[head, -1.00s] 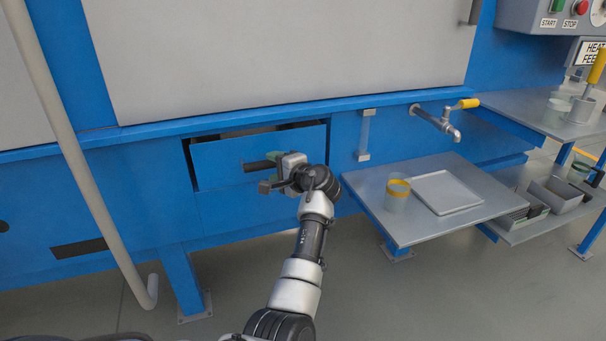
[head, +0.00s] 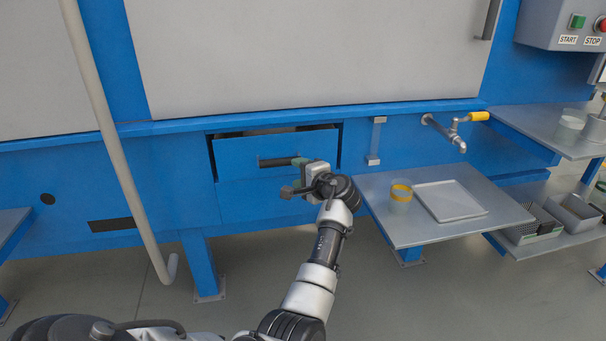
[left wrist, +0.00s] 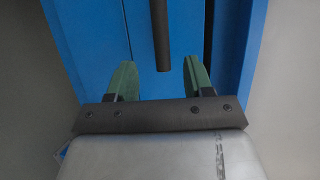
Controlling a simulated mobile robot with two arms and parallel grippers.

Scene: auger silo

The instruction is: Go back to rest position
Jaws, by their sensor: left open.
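My left gripper (head: 296,176) is open and empty, close in front of the blue drawer (head: 240,150) and near the right end of its dark bar handle (head: 272,162). In the left wrist view the two green fingers (left wrist: 159,72) are spread wide. The handle (left wrist: 161,35) ends between and beyond their tips, touching neither finger. The drawer stands slightly open, with a dark gap along its top. My right gripper is not in view.
A grey pipe (head: 108,130) stands on the left. The floor in front is clear.

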